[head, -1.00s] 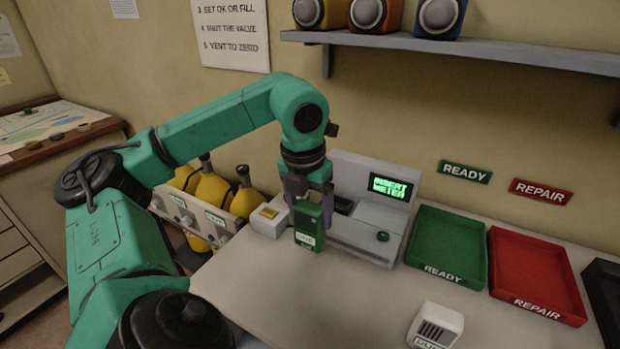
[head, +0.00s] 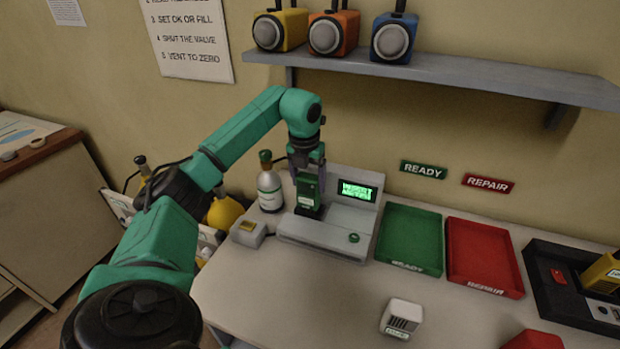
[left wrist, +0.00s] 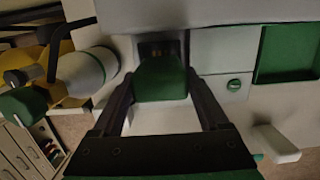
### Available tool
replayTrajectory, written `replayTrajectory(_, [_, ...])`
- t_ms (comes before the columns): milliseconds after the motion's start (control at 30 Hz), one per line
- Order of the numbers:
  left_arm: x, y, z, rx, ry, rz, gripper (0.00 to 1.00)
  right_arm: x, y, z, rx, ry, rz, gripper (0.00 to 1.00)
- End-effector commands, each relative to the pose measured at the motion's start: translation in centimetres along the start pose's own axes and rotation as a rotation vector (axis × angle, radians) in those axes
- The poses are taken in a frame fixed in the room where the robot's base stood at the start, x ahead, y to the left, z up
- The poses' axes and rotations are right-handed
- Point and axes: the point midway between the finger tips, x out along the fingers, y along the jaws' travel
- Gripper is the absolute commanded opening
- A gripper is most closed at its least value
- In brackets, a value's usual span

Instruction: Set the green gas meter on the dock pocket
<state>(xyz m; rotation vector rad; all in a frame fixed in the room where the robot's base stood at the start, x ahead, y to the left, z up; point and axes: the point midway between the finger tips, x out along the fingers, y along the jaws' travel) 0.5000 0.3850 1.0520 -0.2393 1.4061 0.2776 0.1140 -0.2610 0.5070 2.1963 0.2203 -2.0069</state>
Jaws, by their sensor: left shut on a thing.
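The green gas meter (head: 308,192) is upright between the fingers of my left gripper (head: 307,176), which is shut on it. In the left wrist view the meter (left wrist: 160,80) sits between the two dark fingers. The grey dock (head: 325,234) stands against the wall with a lit green screen. Its dark pocket (left wrist: 158,48) shows just beyond the meter in the left wrist view. In the head view the meter's lower end is over the dark pocket area; I cannot tell whether it is seated. My right gripper is not in view.
A grey cylinder with a green top (head: 269,186) stands just left of the dock. A small box with a yellow top (head: 248,228) is in front of it. A green tray (head: 408,262) and a red tray (head: 483,282) lie right. A white block (head: 401,318) stands in front.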

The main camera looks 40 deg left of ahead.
Motion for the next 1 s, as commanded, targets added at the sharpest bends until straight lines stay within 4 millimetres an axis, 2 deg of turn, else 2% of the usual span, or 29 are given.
replayTrajectory(33, [-0.3,-0.1,0.8,-0.002,0.000,-0.003,0.07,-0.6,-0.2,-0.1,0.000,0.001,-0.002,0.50])
replayTrajectory(133, [0.3,0.0,1.4,0.000,0.002,0.002,0.07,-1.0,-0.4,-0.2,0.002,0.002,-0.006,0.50])
replayTrajectory(300, [3.0,0.0,0.9,0.001,0.005,0.003,0.07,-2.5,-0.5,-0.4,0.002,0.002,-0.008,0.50])
replayTrajectory(400, [3.8,0.0,0.9,0.001,0.001,0.001,0.07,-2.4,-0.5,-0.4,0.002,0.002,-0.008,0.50])
replayTrajectory(667, [4.2,0.0,0.8,0.000,0.000,0.002,0.07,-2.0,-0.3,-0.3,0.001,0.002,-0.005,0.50])
replayTrajectory(700, [4.1,0.0,0.8,0.000,0.001,0.002,0.89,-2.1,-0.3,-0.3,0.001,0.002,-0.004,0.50])
replayTrajectory(733, [4.1,0.1,0.8,0.000,0.001,0.002,1.00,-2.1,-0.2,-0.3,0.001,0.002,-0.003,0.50])
replayTrajectory(1000, [3.9,0.1,0.9,0.000,0.001,0.002,1.00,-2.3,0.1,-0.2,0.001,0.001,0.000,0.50])
